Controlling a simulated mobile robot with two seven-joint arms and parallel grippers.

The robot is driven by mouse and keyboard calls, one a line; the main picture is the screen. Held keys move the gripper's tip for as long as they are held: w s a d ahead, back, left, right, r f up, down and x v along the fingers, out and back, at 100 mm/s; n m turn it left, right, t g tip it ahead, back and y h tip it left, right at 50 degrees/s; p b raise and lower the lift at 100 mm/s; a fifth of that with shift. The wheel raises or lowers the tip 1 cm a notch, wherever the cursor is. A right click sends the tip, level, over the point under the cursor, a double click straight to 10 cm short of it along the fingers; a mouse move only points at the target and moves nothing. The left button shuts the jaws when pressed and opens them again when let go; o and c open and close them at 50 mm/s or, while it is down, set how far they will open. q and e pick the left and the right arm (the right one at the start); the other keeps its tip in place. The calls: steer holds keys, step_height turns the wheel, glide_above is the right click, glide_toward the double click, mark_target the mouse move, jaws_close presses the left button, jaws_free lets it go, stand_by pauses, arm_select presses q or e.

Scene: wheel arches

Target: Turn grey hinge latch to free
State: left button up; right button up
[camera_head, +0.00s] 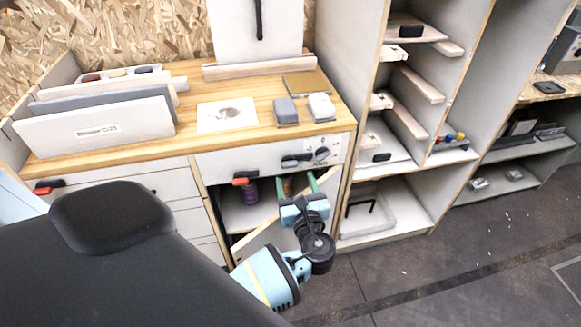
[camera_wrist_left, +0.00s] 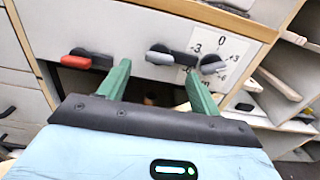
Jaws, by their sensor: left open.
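The grey hinge latch (camera_head: 293,160) is on the front panel under the worktop, between a red latch and a dial. In the left wrist view the grey latch (camera_wrist_left: 160,56) has a grey knob at its left and a dark bar reaching right, roughly level. My left gripper (camera_head: 295,187) is just below it, with green fingers apart. In the left wrist view the left gripper (camera_wrist_left: 159,76) has its fingers on either side of the latch's lower area, with nothing held. Contact with the latch cannot be told. My right gripper is not in view.
A red latch (camera_wrist_left: 78,60) is left of the grey one, and a dial knob (camera_wrist_left: 212,65) with a number scale is close right. Below, a cabinet door (camera_head: 262,236) hangs open, with bottles inside. Open shelves (camera_head: 400,85) stand to the right.

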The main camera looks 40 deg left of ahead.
mark_target(290, 167)
arm_select(q)
steer(key=x, duration=0.6)
steer(key=c, duration=1.4)
